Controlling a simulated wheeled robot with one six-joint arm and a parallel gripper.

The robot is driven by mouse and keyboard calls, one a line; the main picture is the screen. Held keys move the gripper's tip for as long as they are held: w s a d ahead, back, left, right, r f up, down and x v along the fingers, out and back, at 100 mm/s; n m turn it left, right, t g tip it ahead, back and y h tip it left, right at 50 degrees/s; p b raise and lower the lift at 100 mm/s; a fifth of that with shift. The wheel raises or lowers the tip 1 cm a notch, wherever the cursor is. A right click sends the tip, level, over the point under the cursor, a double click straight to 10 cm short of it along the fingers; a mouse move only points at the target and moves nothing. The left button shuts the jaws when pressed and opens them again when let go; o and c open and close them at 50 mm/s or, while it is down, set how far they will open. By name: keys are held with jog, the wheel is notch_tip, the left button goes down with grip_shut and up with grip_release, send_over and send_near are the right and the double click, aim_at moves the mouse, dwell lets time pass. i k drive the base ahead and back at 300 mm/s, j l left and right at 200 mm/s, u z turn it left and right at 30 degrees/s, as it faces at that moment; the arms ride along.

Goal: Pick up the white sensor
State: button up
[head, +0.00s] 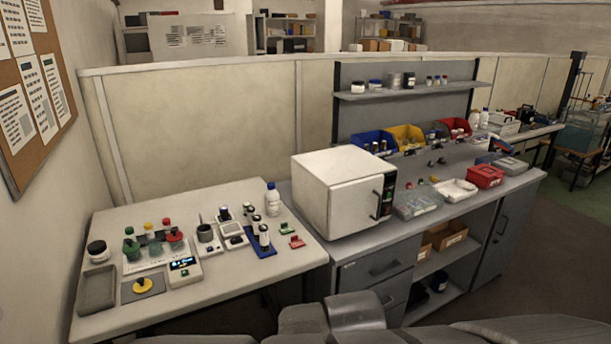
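Several small items on the light table at the left could be the white sensor, but they are too small for me to tell which. A white box with a lit display (184,270) stands near the middle of that table. To its right are a white square device (232,229) and small black-and-white cylinders, including one (264,237) upright on a blue base (259,248). My gripper is not in view; only grey links of my arm show along the bottom edge.
A white oven-like box (335,190) stands on the grey bench to the right. The table's front strip is clear.

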aim_at(265, 242)
jog(key=i+j+u, duration=0.1)
jog(key=i+u, duration=0.8)
jog(key=k, duration=0.1)
